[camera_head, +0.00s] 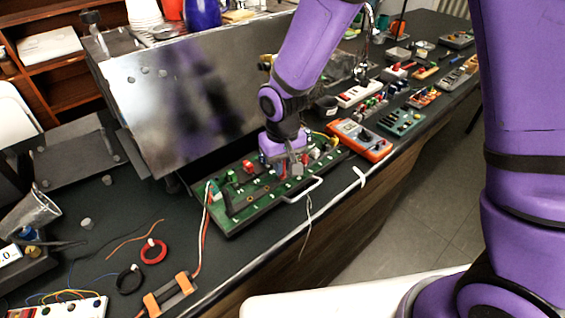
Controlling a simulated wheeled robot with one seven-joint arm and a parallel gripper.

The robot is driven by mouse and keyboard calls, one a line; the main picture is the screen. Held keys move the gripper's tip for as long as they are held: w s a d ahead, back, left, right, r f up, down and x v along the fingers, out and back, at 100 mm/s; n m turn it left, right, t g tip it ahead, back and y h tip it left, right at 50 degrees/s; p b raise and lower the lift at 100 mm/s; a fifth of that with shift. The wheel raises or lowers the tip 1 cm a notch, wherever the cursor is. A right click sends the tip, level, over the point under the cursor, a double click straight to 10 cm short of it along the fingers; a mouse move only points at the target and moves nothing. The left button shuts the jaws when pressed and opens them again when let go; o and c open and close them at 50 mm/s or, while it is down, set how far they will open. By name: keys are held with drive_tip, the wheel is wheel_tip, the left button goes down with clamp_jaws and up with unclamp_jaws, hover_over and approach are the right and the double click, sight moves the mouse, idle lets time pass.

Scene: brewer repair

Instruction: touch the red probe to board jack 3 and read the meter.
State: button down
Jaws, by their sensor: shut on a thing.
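The green board (240,212) lies on the dark bench in front of a tilted metal panel, with small parts and jacks along it. My gripper (288,172) points down over the board's right half, its fingers close to the surface. It is shut on a thin red piece (281,171), which looks like the red probe. The probe's tip is too small to tell whether it touches a jack. Jack 3 cannot be told from the others. An orange box (375,150) right of the board may be the meter; no reading is legible.
The large metal panel (170,110) stands close behind the board. A white handle (302,190) and loose wires hang at the bench's front edge. Several small devices crowd the right side.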

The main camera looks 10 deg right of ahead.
drive_tip(key=shift+f, duration=0.3)
idle(0.9)
drive_tip(key=shift+r, duration=0.1)
idle(1.9)
drive_tip(key=shift+r, duration=2.4)
